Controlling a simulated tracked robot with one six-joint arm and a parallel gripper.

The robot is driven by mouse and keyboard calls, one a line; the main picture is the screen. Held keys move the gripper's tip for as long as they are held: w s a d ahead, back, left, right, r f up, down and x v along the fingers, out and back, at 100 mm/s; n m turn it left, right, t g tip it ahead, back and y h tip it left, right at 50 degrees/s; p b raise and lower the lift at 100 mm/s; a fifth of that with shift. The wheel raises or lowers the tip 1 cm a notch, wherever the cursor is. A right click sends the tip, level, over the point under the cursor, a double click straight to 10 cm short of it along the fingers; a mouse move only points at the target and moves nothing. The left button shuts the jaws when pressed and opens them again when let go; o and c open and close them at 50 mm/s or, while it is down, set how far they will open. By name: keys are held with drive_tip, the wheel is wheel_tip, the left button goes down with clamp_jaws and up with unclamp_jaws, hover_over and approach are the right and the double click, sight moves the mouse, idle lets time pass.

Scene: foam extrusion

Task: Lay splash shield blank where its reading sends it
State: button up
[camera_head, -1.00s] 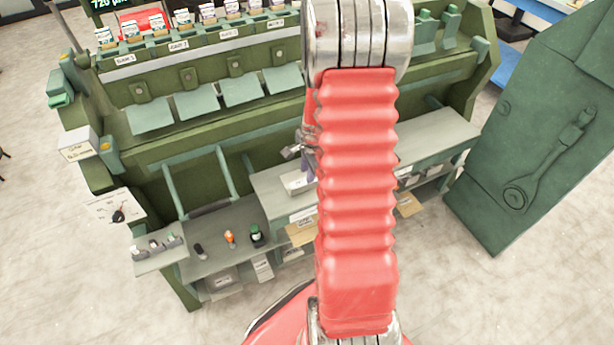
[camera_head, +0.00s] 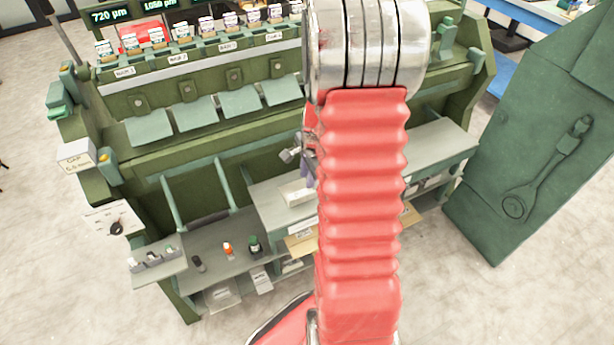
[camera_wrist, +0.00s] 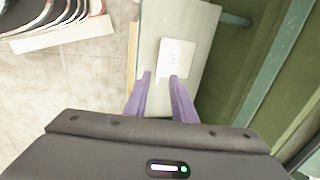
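A small white block or plate (camera_wrist: 177,55) lies on the grey bench shelf (camera_wrist: 205,20) in the wrist view. It also shows in the head view as a white box-like piece (camera_head: 297,192) on the middle shelf. I cannot tell whether it is the splash shield blank. My gripper (camera_wrist: 160,77) has two purple fingers standing apart, with a gap between them. The right fingertip overlaps the near edge of the white piece in the picture; contact cannot be told. In the head view my red arm hides most of the gripper (camera_head: 306,172).
Green displays (camera_head: 110,15) at the top left read 720 µm and about 1.050 mm. Several labelled slots with flaps (camera_head: 195,113) line the machine. Small bottles (camera_head: 228,250) stand on the lower left shelf. A green cabinet panel (camera_head: 520,170) stands at right. Floor is clear in front.

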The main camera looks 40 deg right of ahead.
drive_tip(key=s+a+r+n+t, duration=0.1)
drive_tip(key=a+r+n+t, duration=0.1)
drive_tip(key=a+r+n, duration=1.15)
drive_tip(key=s+a+r+n+t, duration=0.1)
drive_tip(key=s+a+r+n, duration=0.6)
drive_tip(key=s+a+r, duration=0.5)
drive_tip(key=a, duration=0.3)
drive_tip(key=shift+s+a+r+n+y, duration=0.15)
drive_tip(key=shift+a+r+n+y, duration=0.05)
drive_tip(key=shift+a+n+y, duration=0.2)
